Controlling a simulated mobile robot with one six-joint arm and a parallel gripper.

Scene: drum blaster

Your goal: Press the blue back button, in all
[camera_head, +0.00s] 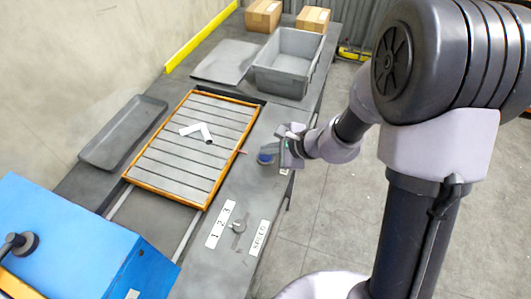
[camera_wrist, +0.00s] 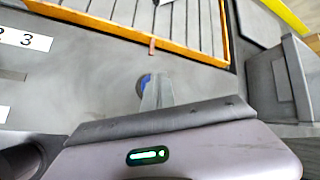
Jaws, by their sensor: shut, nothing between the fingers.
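The blue button (camera_head: 265,158) sits on the grey bench top, to the right of the orange-framed slatted panel. In the wrist view only a blue sliver of the button (camera_wrist: 142,84) shows beside my fingers, which hide the rest. My gripper (camera_head: 282,150) is shut and empty, right at the button in the head view. Its closed fingers also show in the wrist view (camera_wrist: 158,90). I cannot tell whether the fingertips touch the button.
The slatted panel (camera_head: 167,165) carries a white angled pipe piece (camera_head: 206,133). A knob (camera_head: 239,227) stands between white label plates nearer the blue machine (camera_head: 75,240). A grey bin (camera_head: 262,82), a flat grey tray (camera_head: 95,145) and cardboard boxes (camera_head: 262,17) lie around the bench.

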